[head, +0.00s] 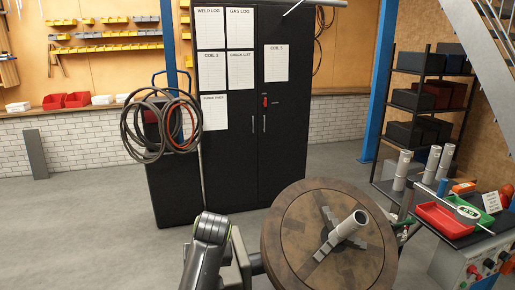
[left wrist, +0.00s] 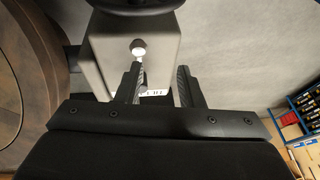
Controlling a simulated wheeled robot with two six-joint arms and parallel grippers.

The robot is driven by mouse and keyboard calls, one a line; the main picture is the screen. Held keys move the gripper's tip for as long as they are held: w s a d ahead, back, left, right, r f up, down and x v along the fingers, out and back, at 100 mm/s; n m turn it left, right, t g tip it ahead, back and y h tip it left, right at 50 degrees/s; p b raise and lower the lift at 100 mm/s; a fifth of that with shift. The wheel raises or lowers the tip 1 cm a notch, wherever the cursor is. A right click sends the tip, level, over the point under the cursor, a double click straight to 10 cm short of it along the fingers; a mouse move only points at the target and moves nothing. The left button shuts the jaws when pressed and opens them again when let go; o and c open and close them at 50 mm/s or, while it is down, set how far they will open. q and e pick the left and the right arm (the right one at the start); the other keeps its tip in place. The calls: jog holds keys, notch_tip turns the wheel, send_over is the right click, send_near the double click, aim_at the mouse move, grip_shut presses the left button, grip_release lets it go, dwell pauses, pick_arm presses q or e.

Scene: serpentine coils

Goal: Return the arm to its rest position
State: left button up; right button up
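My left arm (head: 208,240) rises from the bottom of the head view, left of the round wooden turntable. Its gripper cannot be made out there. In the left wrist view my left gripper (left wrist: 158,76) has its two dark fingers apart, with nothing held between them. A grey housing lies beyond the fingers. My right arm and right gripper are in neither view.
A black cabinet (head: 235,150) stands behind. Grey floor (head: 90,225) is clear at left.

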pick_arm(q)
jog(key=s+a+f, duration=0.6)
jog(key=s+f, duration=0.1)
jog(key=s, duration=0.1)
jog(key=s+a+f, duration=0.6)
jog(key=s, duration=0.3)
jog(key=s+a+m, duration=0.1)
jog(key=s+a, duration=0.1)
jog(key=s, duration=0.8)
jog(key=s+a+m, duration=0.1)
jog(key=s+a, duration=0.1)
jog(key=s, duration=0.9)
notch_tip(320, 180, down, 24)
jog(key=a+g+h, duration=0.1)
jog(key=a, duration=0.1)
jog(key=s+d+f+g+b, duration=0.1)
jog(key=s+f, duration=1.3)
jog(key=f, duration=0.3)
jog(key=shift+s+d+h, duration=0.25)
jog(key=shift+s+h, duration=0.05)
jog(key=shift+s, duration=0.05)
